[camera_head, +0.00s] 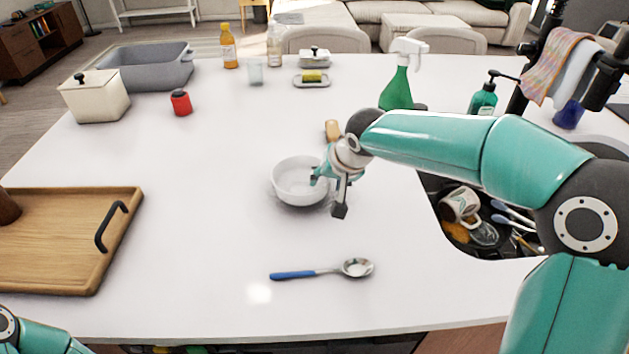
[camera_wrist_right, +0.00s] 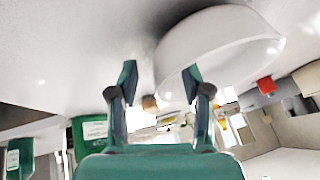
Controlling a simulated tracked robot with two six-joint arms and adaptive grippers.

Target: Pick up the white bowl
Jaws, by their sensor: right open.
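The white bowl (camera_head: 290,185) stands upright and looks empty on the white counter, near the middle of the head view. It also fills the upper right of the right wrist view (camera_wrist_right: 215,45). My right gripper (camera_head: 328,194) is at the bowl's right side, with its fingers apart. In the head view one finger overlaps the bowl's right rim and the other is outside, at the front right. In the wrist view the open fingers (camera_wrist_right: 160,82) are close to the bowl; I cannot tell whether they touch it. My left gripper is out of view.
A blue-handled spoon (camera_head: 320,270) lies in front of the bowl. A wooden tray (camera_head: 75,240) is at left. The sink (camera_head: 480,235) with dishes is at right. A green spray bottle (camera_head: 397,85) stands behind my right arm. The counter left of the bowl is clear.

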